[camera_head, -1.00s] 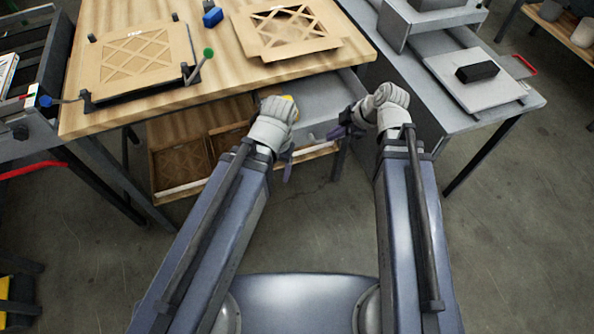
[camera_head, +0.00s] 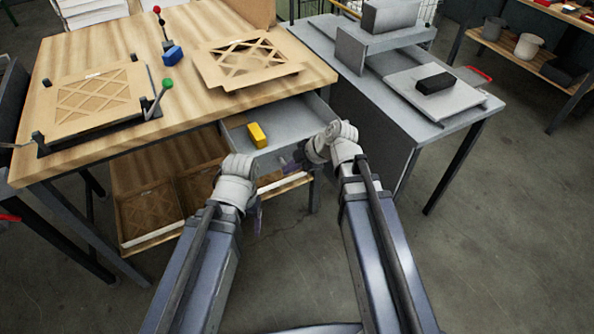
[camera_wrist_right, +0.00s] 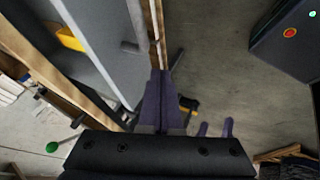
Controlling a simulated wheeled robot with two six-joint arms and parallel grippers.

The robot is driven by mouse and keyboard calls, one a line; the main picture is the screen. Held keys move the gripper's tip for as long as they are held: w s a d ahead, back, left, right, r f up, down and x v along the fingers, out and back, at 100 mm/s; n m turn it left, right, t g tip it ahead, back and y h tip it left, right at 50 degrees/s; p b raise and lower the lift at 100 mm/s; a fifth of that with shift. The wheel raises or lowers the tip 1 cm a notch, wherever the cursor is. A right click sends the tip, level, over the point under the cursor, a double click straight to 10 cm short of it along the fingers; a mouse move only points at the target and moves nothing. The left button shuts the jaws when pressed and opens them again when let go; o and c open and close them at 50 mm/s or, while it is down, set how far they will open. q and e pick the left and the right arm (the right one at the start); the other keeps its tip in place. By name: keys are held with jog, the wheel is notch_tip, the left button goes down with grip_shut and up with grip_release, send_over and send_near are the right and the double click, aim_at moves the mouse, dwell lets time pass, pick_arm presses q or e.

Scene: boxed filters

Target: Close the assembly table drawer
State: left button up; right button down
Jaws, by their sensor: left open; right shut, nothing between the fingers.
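The assembly table drawer (camera_head: 284,118) is pulled out below the right part of the wooden tabletop. A yellow block (camera_head: 257,135) lies inside it. My right gripper (camera_head: 288,163) is shut and empty, by the drawer's front right part. In the right wrist view its purple fingers (camera_wrist_right: 158,97) are together beside the drawer's front edge and grey handle (camera_wrist_right: 130,47); I cannot tell whether they touch it.
A grey bench (camera_head: 415,122) stands close on the right. The floor is clear at the right.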

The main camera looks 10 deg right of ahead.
pick_arm(q)
jog(key=shift+f+b, duration=0.5)
jog(key=shift+f, duration=0.55)
pick_arm(e)
jog(key=shift+w+a+f, duration=0.35)
jog(key=shift+w+a, duration=0.1)
jog(key=shift+w, duration=0.35)
jog(key=shift+w+a+f, duration=0.35)
jog(key=shift+w+a, duration=0.05)
jog(key=shift+w, duration=0.4)
jog(key=shift+w+a+f, duration=0.35)
jog(key=shift+w+a, duration=0.1)
jog(key=shift+w, duration=0.35)
jog(key=shift+w, duration=0.1)
jog(key=w+a, duration=0.2)
jog(key=w, duration=0.4)
jog(key=w+a, duration=0.2)
jog(key=w, duration=0.5)
jog(key=w+a, duration=0.2)
jog(key=w, duration=0.5)
jog(key=shift+w+a, duration=0.15)
jog(key=shift+a, duration=0.15)
jog(key=shift+w+a, duration=0.1)
jog(key=shift+w, duration=0.2)
jog(key=shift+w+r, duration=0.1)
